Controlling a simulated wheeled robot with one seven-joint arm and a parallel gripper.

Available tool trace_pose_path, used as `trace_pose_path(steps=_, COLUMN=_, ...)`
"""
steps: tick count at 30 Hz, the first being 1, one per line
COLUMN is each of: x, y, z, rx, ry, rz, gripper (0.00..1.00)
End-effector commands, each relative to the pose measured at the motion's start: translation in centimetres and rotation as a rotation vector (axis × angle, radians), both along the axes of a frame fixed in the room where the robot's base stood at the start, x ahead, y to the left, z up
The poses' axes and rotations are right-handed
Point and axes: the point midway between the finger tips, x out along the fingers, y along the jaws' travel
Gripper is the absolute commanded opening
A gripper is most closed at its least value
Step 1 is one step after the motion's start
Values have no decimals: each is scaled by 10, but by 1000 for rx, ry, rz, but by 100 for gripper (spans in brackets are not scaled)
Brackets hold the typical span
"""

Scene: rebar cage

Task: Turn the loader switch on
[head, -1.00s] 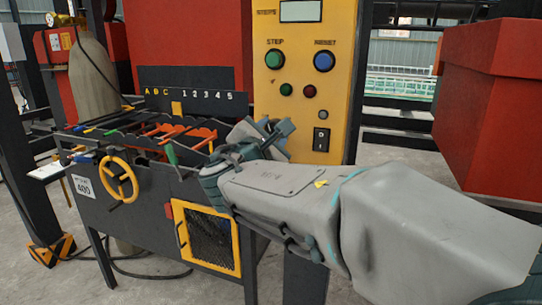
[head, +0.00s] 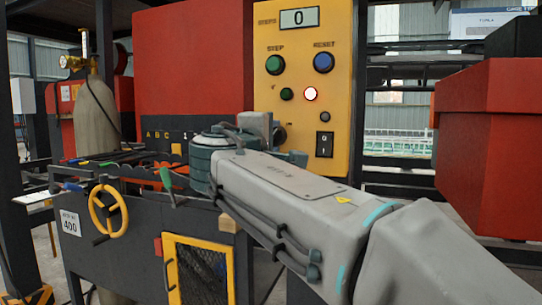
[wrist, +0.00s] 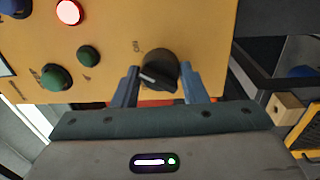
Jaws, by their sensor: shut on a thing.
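The loader switch, a black rotary knob (wrist: 160,68) with a white pointer line, is on the yellow control panel (wrist: 110,25). My gripper (wrist: 159,74) is shut on this knob, one finger on each side, in the wrist view. Small lettering beside the knob looks like "ON". The pointer line slants toward the left finger. In the head view, my wrist mostly hides the knob and fingers. The panel (head: 345,80) shows a lit red lamp (head: 310,94) and a display (head: 299,18) reading 0.
A green button (head: 275,64), a blue button (head: 323,62) and a black rocker switch (head: 324,144) share the panel. A yellow handwheel (head: 107,209) and levers are at left. A red cabinet (head: 470,140) stands at right.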

Motion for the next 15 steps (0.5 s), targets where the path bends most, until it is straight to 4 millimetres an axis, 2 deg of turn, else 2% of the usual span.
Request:
trace_pose_path(steps=1, x=1, y=0, z=-6, rx=29, ry=-8, rz=0, gripper=16)
trace_pose_path(steps=15, x=1, y=1, z=-2, rx=174, ry=-59, rz=0, gripper=16)
